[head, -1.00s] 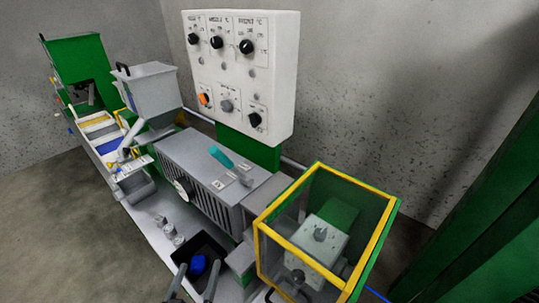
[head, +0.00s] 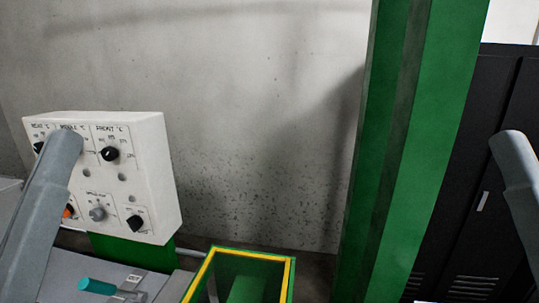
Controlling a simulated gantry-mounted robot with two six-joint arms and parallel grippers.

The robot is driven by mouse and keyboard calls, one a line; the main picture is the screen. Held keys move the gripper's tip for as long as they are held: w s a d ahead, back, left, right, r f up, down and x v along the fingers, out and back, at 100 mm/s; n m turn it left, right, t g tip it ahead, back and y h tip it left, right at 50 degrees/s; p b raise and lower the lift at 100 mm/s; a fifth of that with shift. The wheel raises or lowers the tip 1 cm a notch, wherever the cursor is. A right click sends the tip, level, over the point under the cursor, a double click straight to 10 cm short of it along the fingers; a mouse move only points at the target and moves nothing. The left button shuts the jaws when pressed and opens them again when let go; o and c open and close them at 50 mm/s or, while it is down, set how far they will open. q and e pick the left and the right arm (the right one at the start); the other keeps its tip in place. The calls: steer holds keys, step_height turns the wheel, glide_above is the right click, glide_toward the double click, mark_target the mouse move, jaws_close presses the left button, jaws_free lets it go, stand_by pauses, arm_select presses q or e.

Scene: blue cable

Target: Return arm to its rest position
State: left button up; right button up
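No blue cable shows in the head view now. A grey rounded link of my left arm rises from the lower left and covers part of the control panel. A similar grey link of my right arm stands at the right edge, in front of the dark cabinet. No fingertips of either gripper can be seen.
The white control panel (head: 160,185) with black knobs stands at left. Below it are a grey machine top with a teal handle (head: 97,286) and a yellow-edged guard box (head: 245,250). A green column (head: 415,150) and black cabinet (head: 480,170) stand at right.

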step_height(320, 180, up, 33)
steer(key=p, duration=2.9)
steer(key=shift+p, duration=0.4)
steer(key=shift+w+a+f, duration=0.1)
steer(key=shift+w+f, duration=0.05)
steer(key=shift+f, duration=0.05)
